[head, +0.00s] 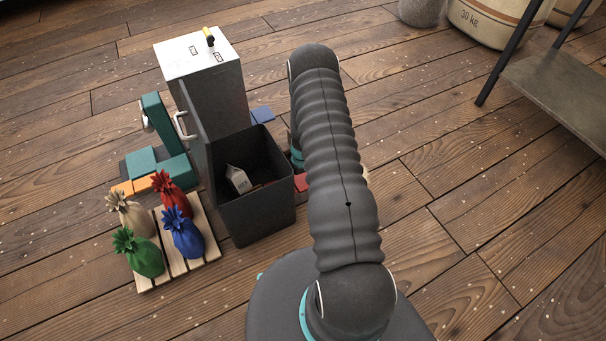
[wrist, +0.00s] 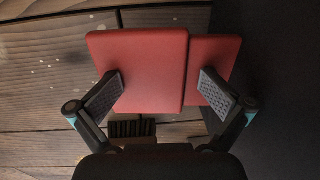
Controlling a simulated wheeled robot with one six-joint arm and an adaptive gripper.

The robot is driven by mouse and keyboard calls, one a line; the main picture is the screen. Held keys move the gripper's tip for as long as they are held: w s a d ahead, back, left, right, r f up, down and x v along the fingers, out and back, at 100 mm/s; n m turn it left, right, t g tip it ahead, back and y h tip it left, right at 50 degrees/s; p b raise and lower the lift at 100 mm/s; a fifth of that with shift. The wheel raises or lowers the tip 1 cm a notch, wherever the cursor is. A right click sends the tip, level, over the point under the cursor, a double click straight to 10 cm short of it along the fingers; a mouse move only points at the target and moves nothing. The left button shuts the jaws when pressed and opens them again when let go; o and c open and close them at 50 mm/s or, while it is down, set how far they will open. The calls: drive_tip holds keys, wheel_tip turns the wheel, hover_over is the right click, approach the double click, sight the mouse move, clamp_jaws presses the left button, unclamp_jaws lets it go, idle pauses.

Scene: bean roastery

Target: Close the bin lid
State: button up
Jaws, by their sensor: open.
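The bin (head: 256,214) is a dark, open-topped box on the floor left of my arm, with a small pale house-shaped carton and other scraps inside. Its lid (head: 196,128) appears to be the dark panel standing upright along the bin's left edge, with a pale metal handle (head: 182,125) on its outer face. The lid is open. My gripper (wrist: 160,90) is open and empty in the wrist view, above red flat blocks (wrist: 140,70). A dark surface, probably the bin's side, fills the right of that view. In the head view my arm mostly hides the gripper.
A tall grey cabinet (head: 216,90) with a white top stands behind the bin. A pallet (head: 196,262) with several coloured sacks lies at the left, near teal and orange blocks (head: 173,168). A shelf (head: 565,88) stands far right.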

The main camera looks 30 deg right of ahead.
drive_tip(key=shift+d, duration=0.1)
drive_tip(key=shift+r, duration=0.1)
wheel_tip(320, 180, up, 16)
drive_tip(key=d+p, duration=0.1)
drive_tip(key=p, duration=0.5)
drive_tip(key=shift+d, duration=0.25)
idle(1.3)
idle(0.6)
wheel_tip(320, 180, up, 12)
drive_tip(key=shift+d, duration=0.4)
drive_tip(key=shift+w+f, duration=0.1)
drive_tip(key=shift+f, duration=0.1)
